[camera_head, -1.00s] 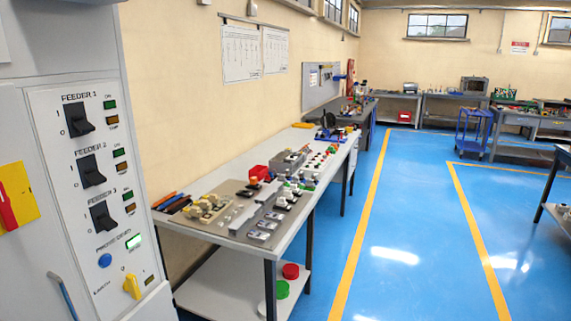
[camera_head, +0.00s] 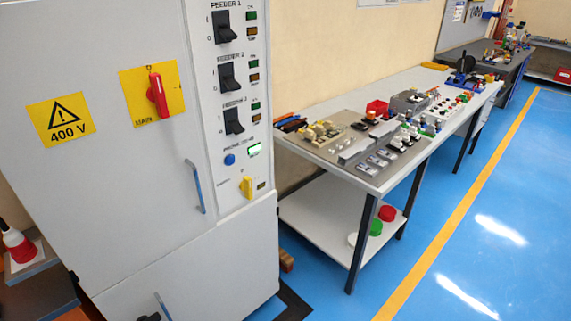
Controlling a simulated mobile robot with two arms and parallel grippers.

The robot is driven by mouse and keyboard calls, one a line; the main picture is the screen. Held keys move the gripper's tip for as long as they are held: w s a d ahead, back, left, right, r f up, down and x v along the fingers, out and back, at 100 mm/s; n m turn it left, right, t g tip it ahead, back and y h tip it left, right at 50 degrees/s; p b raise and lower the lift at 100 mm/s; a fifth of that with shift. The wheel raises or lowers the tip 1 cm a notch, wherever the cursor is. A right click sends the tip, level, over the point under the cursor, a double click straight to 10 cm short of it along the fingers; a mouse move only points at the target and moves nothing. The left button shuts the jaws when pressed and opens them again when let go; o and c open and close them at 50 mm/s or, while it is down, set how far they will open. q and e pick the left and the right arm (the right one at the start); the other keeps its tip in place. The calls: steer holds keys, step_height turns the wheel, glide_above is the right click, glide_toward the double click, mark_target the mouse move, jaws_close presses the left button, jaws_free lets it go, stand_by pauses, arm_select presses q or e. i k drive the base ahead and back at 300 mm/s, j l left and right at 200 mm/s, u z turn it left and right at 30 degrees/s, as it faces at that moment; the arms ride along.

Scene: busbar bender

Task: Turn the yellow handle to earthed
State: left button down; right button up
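The yellow handle (camera_head: 246,187) is a small knob at the bottom of the control strip on the grey cabinet (camera_head: 120,220). It stands roughly upright. Small lettering lies to its left, too small to read in this view, and a small dark amber indicator (camera_head: 261,185) is at its right. Above it are a blue button (camera_head: 229,159) and a lit green lamp (camera_head: 253,150). Three black feeder switches (camera_head: 227,75) sit higher up. A red main switch (camera_head: 157,95) on a yellow plate is to the left. Neither of my grippers is in view.
A blue-grey door handle (camera_head: 195,187) sticks out left of the yellow handle. A workbench (camera_head: 350,180) with several parts stands right of the cabinet. Blue floor (camera_head: 470,260) at the right is free.

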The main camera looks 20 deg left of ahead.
mark_target(245, 186)
steer(key=i+l+u, duration=0.1)
steer(key=u, duration=0.3)
steer(key=i+l+u, duration=0.15)
steer(key=u, duration=0.25)
